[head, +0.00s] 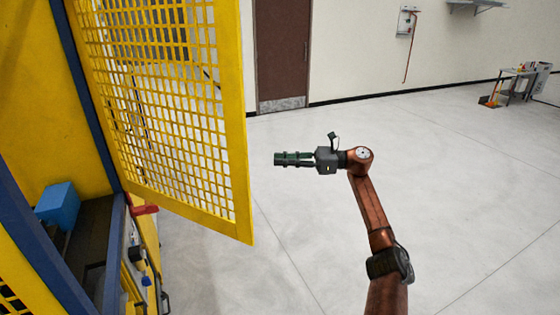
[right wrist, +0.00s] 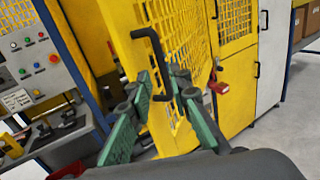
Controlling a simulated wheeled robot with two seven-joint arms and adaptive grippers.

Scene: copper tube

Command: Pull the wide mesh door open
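The wide yellow mesh door (head: 235,130) stands swung out on the left of the head view, its free edge toward the middle. In the right wrist view the yellow door panel (right wrist: 118,28) carries a black bar handle (right wrist: 152,50). The handle does not show in the head view. My right gripper (head: 277,159) is to the right of the door's free edge, with a gap between in the picture. In the wrist view its green fingers (right wrist: 164,78) are apart, and the handle's lower part shows between or beyond their tips. Contact cannot be told. My left gripper is out of view.
A blue box (head: 58,204) sits inside the yellow machine on the left. A control panel (right wrist: 35,65) shows left in the wrist view. A brown room door (head: 283,50) and a small table (head: 515,75) are far back. The floor (head: 460,170) at right is clear.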

